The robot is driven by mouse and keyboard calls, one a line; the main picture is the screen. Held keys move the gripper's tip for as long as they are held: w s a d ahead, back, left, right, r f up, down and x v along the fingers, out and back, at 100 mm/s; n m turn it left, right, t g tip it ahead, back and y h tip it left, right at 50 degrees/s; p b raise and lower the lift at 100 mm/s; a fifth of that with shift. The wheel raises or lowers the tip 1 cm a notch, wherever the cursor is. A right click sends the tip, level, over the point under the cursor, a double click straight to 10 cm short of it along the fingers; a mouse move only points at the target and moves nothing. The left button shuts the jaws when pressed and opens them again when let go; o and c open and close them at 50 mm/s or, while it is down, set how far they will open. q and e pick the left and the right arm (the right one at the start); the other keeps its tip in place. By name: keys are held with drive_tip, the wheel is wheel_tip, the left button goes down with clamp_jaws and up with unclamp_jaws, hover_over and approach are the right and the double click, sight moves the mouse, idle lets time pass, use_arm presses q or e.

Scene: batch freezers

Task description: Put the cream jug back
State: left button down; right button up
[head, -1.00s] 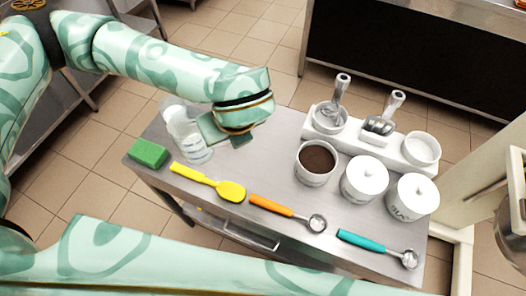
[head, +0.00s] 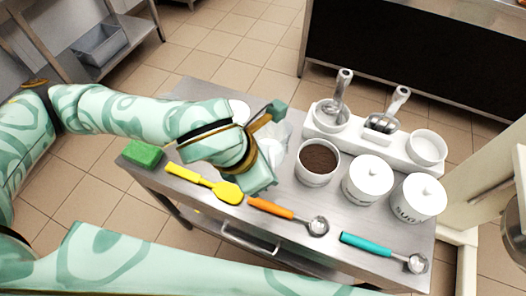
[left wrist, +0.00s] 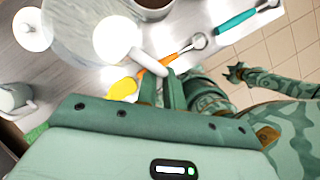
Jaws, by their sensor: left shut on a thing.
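The cream jug (head: 281,137) is a clear vessel with white inside, partly hidden behind my left gripper (head: 272,113) in the head view. In the left wrist view the jug (left wrist: 80,32) shows large and see-through, with a bright white round part. A pale handle runs from it to the left gripper (left wrist: 164,83), which is shut on it. I cannot tell whether the jug touches the table. My right arm crosses the bottom of the head view; its gripper (left wrist: 238,73) seems to show small in the left wrist view, its opening unclear.
The brown-filled pot (head: 318,160) is just right of the jug, beside two lidded white pots (head: 368,180). A white rack (head: 352,138) holding tools stands behind. A green sponge (head: 142,153), yellow spatula (head: 205,182), orange scoop (head: 285,211) and teal scoop (head: 380,248) lie in front.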

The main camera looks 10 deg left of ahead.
use_arm(q)
drive_tip(key=w+a+f+m+b, duration=0.1)
drive_tip(key=w+a+f, duration=0.1)
drive_tip(key=w+f, duration=0.1)
drive_tip(key=w+a+f+m+g+b, duration=0.1)
drive_tip(key=w+a+f+m+b, duration=0.1)
drive_tip(key=f, duration=0.3)
drive_tip(key=w+a+f+m+g+b, duration=0.1)
drive_tip(key=w+a+f+m+b, duration=0.1)
drive_tip(key=f, duration=0.3)
drive_tip(key=shift+w+a+h, duration=0.2)
drive_tip(key=shift+w+h, duration=0.2)
drive_tip(key=shift+w, duration=0.5)
drive_tip(key=c, duration=1.5)
unclamp_jaws()
drive_tip(key=shift+r, duration=0.1)
